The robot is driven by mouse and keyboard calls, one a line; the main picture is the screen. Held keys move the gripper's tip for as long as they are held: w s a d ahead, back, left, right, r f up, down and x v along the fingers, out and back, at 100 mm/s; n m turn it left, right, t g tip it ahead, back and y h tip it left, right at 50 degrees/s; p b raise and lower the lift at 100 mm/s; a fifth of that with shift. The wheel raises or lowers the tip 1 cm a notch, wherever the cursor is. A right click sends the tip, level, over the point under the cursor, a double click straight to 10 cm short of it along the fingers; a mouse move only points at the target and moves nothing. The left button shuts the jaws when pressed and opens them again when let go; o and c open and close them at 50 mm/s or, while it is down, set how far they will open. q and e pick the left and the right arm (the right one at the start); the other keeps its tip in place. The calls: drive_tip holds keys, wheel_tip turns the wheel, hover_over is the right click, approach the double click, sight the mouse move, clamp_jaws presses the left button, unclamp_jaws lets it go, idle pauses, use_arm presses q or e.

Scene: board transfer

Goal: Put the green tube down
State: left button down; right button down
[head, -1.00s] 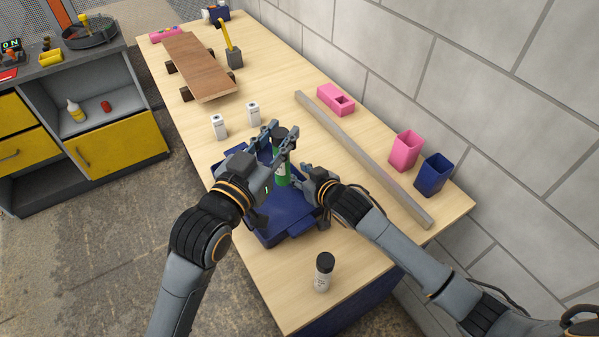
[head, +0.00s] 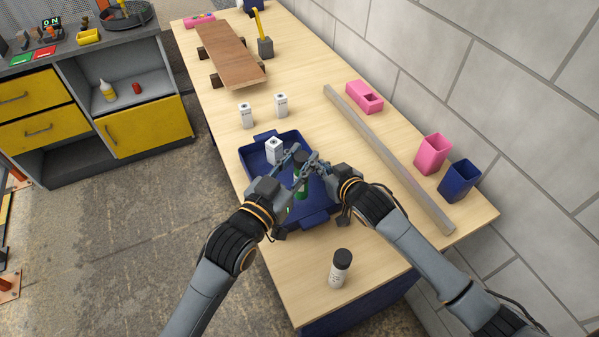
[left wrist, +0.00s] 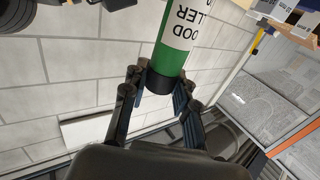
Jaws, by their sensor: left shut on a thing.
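The green tube (head: 301,188) is held upright or nearly so over the blue tray, partly hidden by my grippers in the head view. My left gripper (head: 299,163) is shut on it. The left wrist view shows the green tube (left wrist: 176,58) with its white lettered label and dark end between the left gripper's fingers (left wrist: 160,90). I cannot tell whether its lower end touches the tray. My right gripper (head: 315,162) is close beside the left fingertips; whether it is open or touches the tube is unclear.
The blue tray (head: 256,163) holds a white box (head: 275,151). Two white bottles (head: 246,116) (head: 281,105) stand behind it, and a black-capped bottle (head: 339,270) in front. A long grey bar (head: 390,160) lies to the right, near pink and blue bins (head: 433,154) (head: 459,180).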

use_arm(q)
drive_tip(key=shift+f, duration=2.15)
drive_tip(key=shift+f, duration=0.2)
drive_tip(key=c, duration=1)
unclamp_jaws()
drive_tip(key=shift+c, duration=0.2)
drive_tip(key=shift+s+a+r, duration=0.1)
drive_tip(key=shift+r, duration=0.1)
drive_tip(key=v, duration=1.1)
drive_tip(key=shift+s+a, duration=0.2)
drive_tip(key=shift+s, duration=0.15)
